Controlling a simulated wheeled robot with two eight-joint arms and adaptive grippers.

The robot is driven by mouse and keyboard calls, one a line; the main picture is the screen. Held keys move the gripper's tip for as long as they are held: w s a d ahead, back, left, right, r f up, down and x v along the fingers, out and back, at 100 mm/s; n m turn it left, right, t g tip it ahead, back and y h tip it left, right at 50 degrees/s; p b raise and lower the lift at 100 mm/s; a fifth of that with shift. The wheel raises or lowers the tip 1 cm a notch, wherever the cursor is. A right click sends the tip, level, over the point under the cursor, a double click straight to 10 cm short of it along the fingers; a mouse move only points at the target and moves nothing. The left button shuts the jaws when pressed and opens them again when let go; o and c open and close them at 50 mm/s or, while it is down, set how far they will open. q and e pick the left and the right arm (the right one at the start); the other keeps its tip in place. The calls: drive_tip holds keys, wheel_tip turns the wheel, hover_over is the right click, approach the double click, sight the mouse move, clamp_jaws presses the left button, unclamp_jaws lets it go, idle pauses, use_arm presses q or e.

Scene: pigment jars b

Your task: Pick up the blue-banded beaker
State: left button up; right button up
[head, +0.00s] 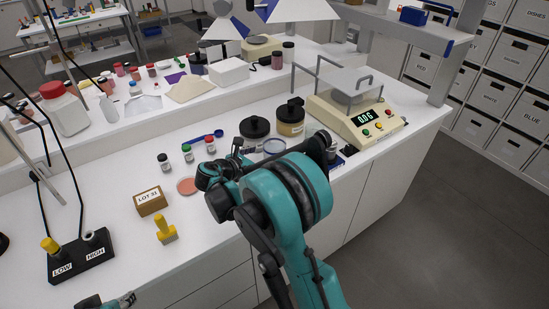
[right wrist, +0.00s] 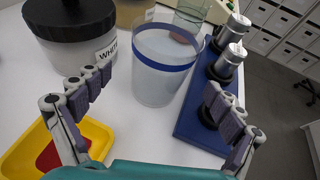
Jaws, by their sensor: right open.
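The blue-banded beaker (right wrist: 160,75) is a clear, upright cylinder with a blue band near its rim. In the right wrist view it stands on the white bench, ahead of and between the fingers of my right gripper (right wrist: 157,95). The fingers are open, apart, with nothing between their tips that I can see held. In the head view the beaker's rim (head: 274,146) shows just behind my right arm, which hides its lower part. My left gripper (head: 122,299) shows only in part at the bottom left edge; its opening is unclear.
A black-lidded white jar (right wrist: 75,30) stands close left of the beaker. A blue tray (right wrist: 197,125) with metal weights lies close right. A yellow tray (right wrist: 17,150) with red powder is near the left finger. A balance (head: 345,120) stands behind.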

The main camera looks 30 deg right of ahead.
drive_tip(key=b+x, duration=0.1)
drive_tip(key=x, duration=0.1)
drive_tip(key=b+x, duration=0.1)
drive_tip(key=x, duration=0.1)
drive_tip(key=shift+d+f, duration=0.1)
drive_tip(key=shift+f, duration=0.35)
drive_tip(key=shift+w+d+f, duration=0.15)
drive_tip(key=shift+d, duration=0.15)
drive_tip(key=c, duration=1.6)
